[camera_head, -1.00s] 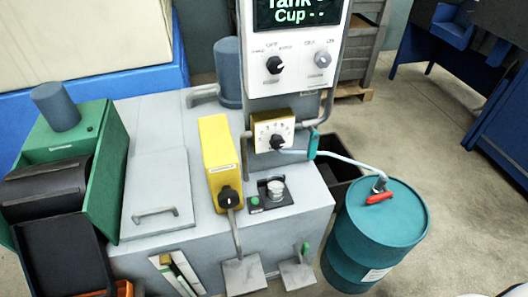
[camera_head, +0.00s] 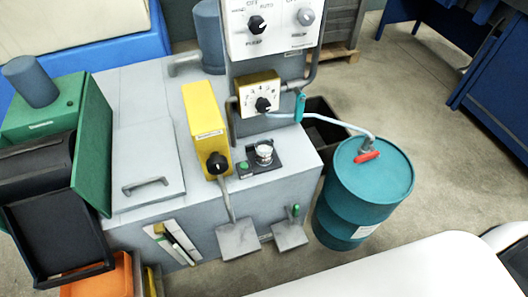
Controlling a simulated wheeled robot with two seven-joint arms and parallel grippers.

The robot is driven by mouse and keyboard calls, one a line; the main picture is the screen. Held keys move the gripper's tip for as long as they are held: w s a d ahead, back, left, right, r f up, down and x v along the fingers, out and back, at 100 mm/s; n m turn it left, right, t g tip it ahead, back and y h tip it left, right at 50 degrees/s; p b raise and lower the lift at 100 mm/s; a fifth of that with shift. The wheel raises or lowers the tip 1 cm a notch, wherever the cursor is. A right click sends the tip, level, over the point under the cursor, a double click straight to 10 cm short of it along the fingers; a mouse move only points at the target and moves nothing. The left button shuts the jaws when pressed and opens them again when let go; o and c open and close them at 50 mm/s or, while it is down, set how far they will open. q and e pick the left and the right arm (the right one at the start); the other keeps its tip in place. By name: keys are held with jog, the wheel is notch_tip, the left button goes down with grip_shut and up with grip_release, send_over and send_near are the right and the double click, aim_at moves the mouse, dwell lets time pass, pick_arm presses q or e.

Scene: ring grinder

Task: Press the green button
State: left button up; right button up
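A small green button (camera_head: 243,166) sits on a black plate (camera_head: 275,160) on the grey machine's top, just right of the yellow box's foot. A round silver-white knob (camera_head: 264,152) stands right of the button on the same plate. Nothing covers or touches the button. No gripper shows in the head view. A large white rounded part, which looks like my own right arm, crosses the lower right corner, well away from the button. The state of both grippers is hidden.
A yellow box (camera_head: 202,125) with a black knob stands left of the button. A dial box (camera_head: 258,94) and control panel (camera_head: 270,28) rise behind it. A teal drum (camera_head: 362,200) with a hose stands right. Two pedal-like plates hang in front.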

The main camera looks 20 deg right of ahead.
grip_shut()
dwell(1.3)
